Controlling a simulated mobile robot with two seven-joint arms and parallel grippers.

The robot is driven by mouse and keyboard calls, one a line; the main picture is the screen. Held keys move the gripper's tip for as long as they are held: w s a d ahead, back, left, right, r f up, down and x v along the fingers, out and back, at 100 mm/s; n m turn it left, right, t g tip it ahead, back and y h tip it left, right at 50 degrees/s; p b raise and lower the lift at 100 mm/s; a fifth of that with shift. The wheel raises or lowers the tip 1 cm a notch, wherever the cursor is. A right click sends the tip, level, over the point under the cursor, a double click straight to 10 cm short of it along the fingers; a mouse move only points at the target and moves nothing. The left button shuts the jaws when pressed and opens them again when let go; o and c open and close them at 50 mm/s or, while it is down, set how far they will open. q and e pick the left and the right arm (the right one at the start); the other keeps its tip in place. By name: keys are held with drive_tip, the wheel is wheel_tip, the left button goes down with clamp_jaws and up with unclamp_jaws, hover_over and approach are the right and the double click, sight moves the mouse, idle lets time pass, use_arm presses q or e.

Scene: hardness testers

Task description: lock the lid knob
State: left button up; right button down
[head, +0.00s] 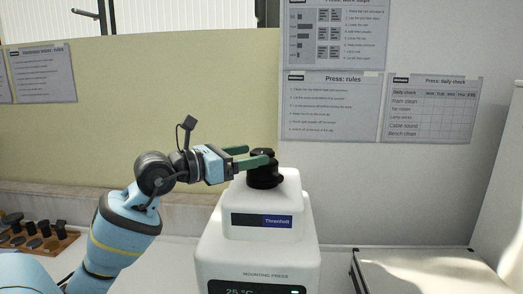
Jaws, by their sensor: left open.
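The black lid knob (264,178) sits on top of the white mounting press (232,258). My left gripper (256,156) reaches in from the left at the height of the knob's upper part. Its green fingers are open and point right, with the tips at the knob's top. One finger overlaps the knob in the picture; I cannot tell whether it touches. The press display below reads about 25 °C. My right gripper does not show.
A wooden rack (50,248) with several dark-topped pieces stands at the far left. A pale flat-topped unit (425,272) stands at the right. Paper sheets (330,105) hang on the wall behind.

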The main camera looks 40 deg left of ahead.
sight(252, 155)
use_arm(q)
drive_tip(key=x, duration=0.3)
drive_tip(key=shift+r+p, duration=0.2)
drive_tip(key=shift+p, duration=0.1)
drive_tip(key=shift+w+d+f, duration=0.15)
drive_tip(key=shift+w+d, duration=0.05)
drive_tip(key=shift+w, duration=0.5)
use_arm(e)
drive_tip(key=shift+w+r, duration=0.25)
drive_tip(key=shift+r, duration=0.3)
use_arm(q)
drive_tip(key=c, duration=1)
